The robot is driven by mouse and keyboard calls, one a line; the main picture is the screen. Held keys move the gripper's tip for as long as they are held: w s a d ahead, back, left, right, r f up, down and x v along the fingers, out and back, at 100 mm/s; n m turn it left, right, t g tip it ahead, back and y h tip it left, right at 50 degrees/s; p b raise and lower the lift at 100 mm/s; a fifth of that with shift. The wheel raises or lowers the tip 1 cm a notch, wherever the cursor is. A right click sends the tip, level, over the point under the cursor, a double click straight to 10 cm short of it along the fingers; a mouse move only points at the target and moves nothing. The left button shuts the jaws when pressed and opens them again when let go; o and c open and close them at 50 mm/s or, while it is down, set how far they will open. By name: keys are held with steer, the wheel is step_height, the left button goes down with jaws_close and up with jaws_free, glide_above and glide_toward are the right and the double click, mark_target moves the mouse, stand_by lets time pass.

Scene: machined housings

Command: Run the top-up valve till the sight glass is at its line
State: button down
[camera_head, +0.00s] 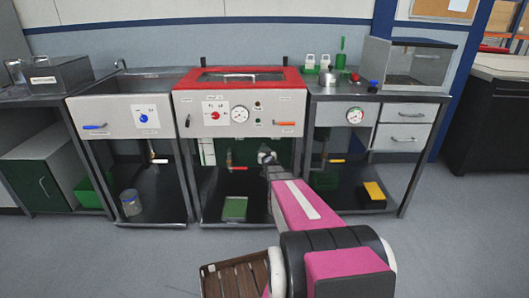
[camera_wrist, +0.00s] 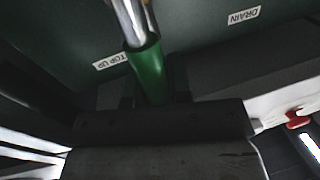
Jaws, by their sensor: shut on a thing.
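My gripper (camera_head: 267,158) reaches under the red-topped middle bench, in front of its dark green panel. In the wrist view my gripper (camera_wrist: 155,98) is shut on the green handle of the top-up valve (camera_wrist: 147,68), with a bright metal stem beyond it. A TOP UP label (camera_wrist: 112,60) is beside the handle and a DRAIN label (camera_wrist: 244,16) is farther right. A red lever (camera_head: 236,167) is left of my gripper; a red part shows in the wrist view (camera_wrist: 298,120). A pale marked strip (camera_head: 207,151) may be the sight glass; its level is too small to read.
A green tray (camera_head: 234,208) is on the shelf below. The bench front carries a round gauge (camera_head: 240,115), a red knob (camera_head: 215,115) and an orange handle (camera_head: 285,123). A slatted wooden item (camera_head: 236,277) is near my arm. The floor at left is clear.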

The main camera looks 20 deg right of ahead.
steer(key=c, duration=1.1)
jaws_free()
steer(key=shift+o, duration=0.2)
steer(key=s+a, duration=0.1)
steer(key=s, duration=0.9)
steer(key=shift+s, duration=0.4)
steer(key=shift+f, duration=0.1)
